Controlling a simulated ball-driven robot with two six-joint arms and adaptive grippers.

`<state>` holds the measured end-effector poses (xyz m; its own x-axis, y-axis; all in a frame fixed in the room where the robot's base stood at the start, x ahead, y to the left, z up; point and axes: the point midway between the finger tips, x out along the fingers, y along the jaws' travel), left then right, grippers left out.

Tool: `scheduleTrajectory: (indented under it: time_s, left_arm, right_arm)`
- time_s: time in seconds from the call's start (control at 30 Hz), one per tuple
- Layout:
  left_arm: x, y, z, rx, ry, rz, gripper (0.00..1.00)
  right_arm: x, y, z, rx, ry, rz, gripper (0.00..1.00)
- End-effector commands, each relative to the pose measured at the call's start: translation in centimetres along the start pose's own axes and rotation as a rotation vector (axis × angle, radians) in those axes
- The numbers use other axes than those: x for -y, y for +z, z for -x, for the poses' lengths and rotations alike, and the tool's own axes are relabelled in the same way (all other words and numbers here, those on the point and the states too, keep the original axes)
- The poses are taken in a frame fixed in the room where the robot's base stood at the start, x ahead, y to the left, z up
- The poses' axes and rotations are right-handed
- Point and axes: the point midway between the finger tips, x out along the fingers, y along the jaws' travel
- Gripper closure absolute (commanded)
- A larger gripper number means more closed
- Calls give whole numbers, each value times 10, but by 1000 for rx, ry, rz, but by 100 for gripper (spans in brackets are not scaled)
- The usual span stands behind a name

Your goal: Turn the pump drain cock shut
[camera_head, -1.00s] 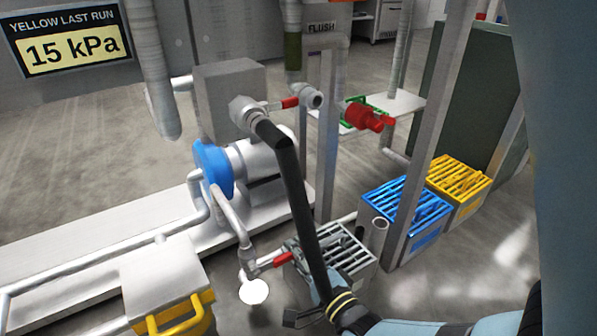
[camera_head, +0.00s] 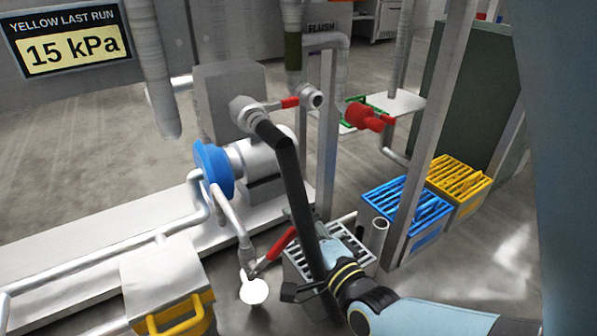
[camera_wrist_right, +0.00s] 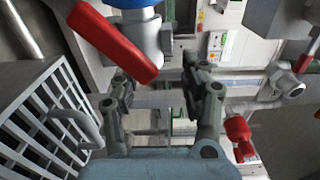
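The pump drain cock's red lever (camera_head: 281,243) slants up and right from its small grey body (camera_head: 249,268) at the end of the pump's drain pipe. In the right wrist view the red lever (camera_wrist_right: 112,42) lies above and left of the fingers, not between them. My right gripper (camera_head: 300,222) is beyond the lever's upper end, partly hidden by a black hose; its open, empty fingers also show in the wrist view (camera_wrist_right: 162,100). Whether a finger touches the lever is unclear. The blue-faced pump (camera_head: 215,170) stands on a pale plinth. My left gripper is not in view.
The black hose (camera_head: 292,185) crosses in front of my right gripper. A grated grey box (camera_head: 369,262) sits below it. A metal post (camera_head: 428,150) and blue (camera_head: 428,238) and yellow (camera_head: 471,205) crates stand right. A white round patch (camera_head: 254,291) is under the cock.

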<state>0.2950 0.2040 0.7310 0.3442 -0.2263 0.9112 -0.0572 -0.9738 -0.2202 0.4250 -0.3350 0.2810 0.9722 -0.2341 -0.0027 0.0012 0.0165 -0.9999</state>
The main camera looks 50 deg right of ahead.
Motion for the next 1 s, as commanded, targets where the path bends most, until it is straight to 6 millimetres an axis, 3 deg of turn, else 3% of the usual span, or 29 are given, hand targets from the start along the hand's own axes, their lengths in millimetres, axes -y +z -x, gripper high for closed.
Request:
scheduleTrajectory:
  time_s: [0.2,0.57,1.0]
  left_arm:
    - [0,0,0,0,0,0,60]
    - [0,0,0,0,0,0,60]
    - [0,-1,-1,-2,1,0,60]
  right_arm:
    - [16,0,0,1,1,0,56]
    - [17,0,2,1,2,1,56]
    - [16,0,34,0,2,1,56]
